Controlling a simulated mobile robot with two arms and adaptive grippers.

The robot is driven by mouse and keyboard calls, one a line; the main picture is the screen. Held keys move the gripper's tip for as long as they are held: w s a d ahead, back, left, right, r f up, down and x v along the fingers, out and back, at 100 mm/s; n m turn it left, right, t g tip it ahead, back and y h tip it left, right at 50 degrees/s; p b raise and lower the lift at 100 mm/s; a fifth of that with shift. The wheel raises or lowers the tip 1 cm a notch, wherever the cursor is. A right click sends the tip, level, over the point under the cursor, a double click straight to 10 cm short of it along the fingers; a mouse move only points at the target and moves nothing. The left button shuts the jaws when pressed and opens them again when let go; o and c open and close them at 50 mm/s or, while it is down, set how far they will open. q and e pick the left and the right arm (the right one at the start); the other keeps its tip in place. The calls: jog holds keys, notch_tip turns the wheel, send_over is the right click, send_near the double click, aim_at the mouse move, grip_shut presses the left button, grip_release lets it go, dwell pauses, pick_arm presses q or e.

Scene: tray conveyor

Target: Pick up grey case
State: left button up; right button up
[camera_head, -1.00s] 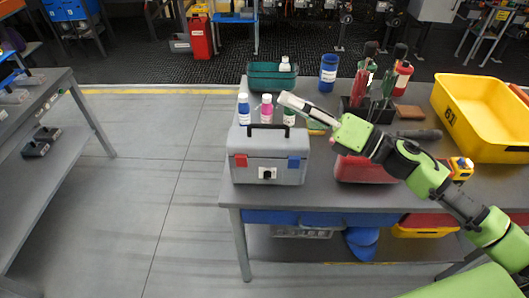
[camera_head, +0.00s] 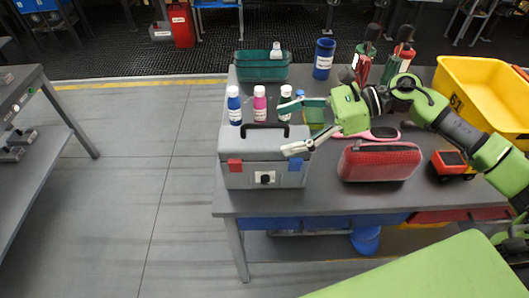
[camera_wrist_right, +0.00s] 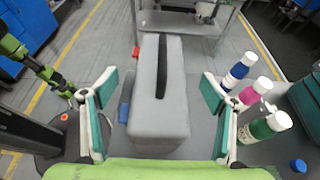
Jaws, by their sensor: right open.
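The grey case (camera_head: 264,176) stands upright on the near left corner of the grey table in the head view. It has a black handle on top and a red and a blue latch in front. My right gripper (camera_head: 291,127) is open, with its fingers by the right end of the lid. In the right wrist view, the case (camera_wrist_right: 174,115) lies between the spread fingers (camera_wrist_right: 158,88), with gaps on both sides. A green arm, apparently my left one, shows at the left of the wrist view; its gripper (camera_wrist_right: 68,90) is small and unclear.
Blue, pink and green-labelled bottles (camera_head: 260,104) stand just behind the case. A red case (camera_head: 380,162) and a red toy truck (camera_head: 452,164) are to the right. A teal basket (camera_head: 262,68), a blue cup (camera_head: 323,60) and a yellow bin (camera_head: 485,95) stand farther back.

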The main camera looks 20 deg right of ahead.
aim_at(266, 136)
jog(key=shift+w+a+f, duration=0.2)
jog(key=shift+a+f, duration=0.05)
jog(key=shift+a, duration=0.35)
jog(key=p+x, duration=0.1)
jog(key=x, duration=0.1)
jog(key=p+x, duration=0.2)
jog(key=shift+f, duration=0.4)
jog(key=shift+w+a+f, duration=0.2)
jog(key=shift+a+f, duration=0.15)
pick_arm(q)
jog(key=r, duration=0.1)
jog(key=w+r, duration=0.1)
jog(key=r, duration=0.1)
jog(key=shift+w+r, duration=0.25)
jog(key=shift+w, duration=0.05)
pick_arm(e)
jog(key=shift+d, duration=0.1)
jog(key=c, duration=1.8)
pick_arm(q)
jog(key=shift+s, duration=0.15)
pick_arm(e)
jog(key=shift+r, duration=0.15)
jog(key=c, duration=0.4)
jog(key=shift+o, duration=0.2)
